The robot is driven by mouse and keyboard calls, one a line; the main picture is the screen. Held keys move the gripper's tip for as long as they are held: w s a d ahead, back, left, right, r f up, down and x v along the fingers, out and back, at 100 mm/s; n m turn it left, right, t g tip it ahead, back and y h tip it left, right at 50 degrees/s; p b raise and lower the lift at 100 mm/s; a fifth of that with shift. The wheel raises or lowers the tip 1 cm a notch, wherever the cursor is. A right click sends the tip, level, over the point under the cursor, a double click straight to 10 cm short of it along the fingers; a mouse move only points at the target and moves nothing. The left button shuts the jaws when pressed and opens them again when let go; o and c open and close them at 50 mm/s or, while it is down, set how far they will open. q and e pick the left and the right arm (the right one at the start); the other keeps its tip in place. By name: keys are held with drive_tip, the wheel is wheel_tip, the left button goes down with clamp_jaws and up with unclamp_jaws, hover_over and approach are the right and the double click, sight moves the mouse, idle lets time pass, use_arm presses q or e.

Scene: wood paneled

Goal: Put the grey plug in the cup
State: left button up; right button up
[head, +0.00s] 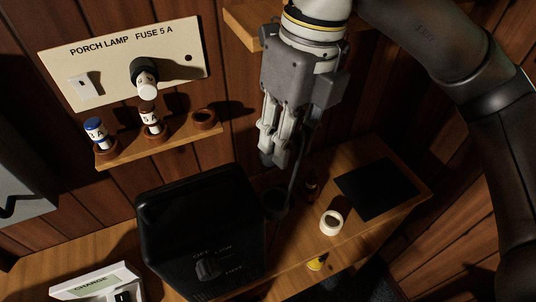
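My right gripper (278,158) points down over the back of the wooden counter, right of the black box. Its fingers are seen from the side, and shadow hides whether anything is between them. A small white round cup (331,223) with a dark inside stands on the counter, below and right of the gripper. A dark round cup-like thing (275,204) stands in shadow below the gripper. I cannot tell which one the task means. I cannot make out a grey plug for certain. My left gripper is not in view.
A small shelf (175,143) on the wall holds a blue-topped fuse (96,130), a white fuse (151,121) and an empty brown holder (203,119). A black box (200,225) with a knob stands left. A black mat (378,189) lies right; a yellow piece (317,263) is near the front edge.

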drive_tip(key=o, duration=0.5)
drive_tip(key=shift+o, duration=0.2)
wheel_tip(320, 180, up, 12)
drive_tip(key=d, duration=0.1)
drive_tip(key=shift+d, duration=0.25)
drive_tip(key=shift+w+f, duration=0.1)
idle(0.5)
